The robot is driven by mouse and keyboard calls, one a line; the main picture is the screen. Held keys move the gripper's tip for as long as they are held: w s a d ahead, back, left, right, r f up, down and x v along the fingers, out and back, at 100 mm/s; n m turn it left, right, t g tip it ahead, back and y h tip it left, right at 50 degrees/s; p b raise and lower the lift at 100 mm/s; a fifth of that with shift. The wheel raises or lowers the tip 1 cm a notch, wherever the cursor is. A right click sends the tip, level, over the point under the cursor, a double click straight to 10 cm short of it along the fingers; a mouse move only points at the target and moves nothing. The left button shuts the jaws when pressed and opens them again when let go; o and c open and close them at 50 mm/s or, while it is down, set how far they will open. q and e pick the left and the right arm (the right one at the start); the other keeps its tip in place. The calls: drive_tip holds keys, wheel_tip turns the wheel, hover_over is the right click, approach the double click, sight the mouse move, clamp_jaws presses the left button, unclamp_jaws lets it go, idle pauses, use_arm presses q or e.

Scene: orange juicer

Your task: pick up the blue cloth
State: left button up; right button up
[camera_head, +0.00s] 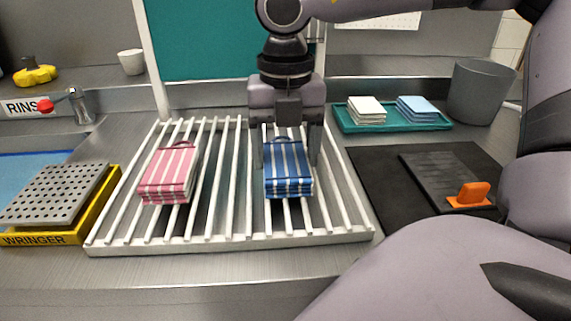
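The blue cloth (288,178) is a folded blue and white striped stack lying on the right half of a white slatted rack (228,239). My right gripper (287,160) points down over the far part of the blue cloth. Its two fingers stand apart, one on the left and one on the right of the cloth. I cannot tell whether the fingers touch the cloth. A pink striped cloth (169,173) lies on the left half of the rack. My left gripper is not in view.
A yellow wringer (72,234) stands left of the rack. On the right are a black mat (388,199) with a dark board and orange handle (469,194), a teal tray (393,128) with folded cloths, and a grey bin (480,92). My arm covers the right side.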

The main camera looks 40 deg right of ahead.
drive_tip(key=shift+r, duration=0.15)
wheel_tip(320, 180, up, 28)
drive_tip(key=p, duration=0.6)
drive_tip(key=o, duration=0.4)
drive_tip(key=c, duration=0.3)
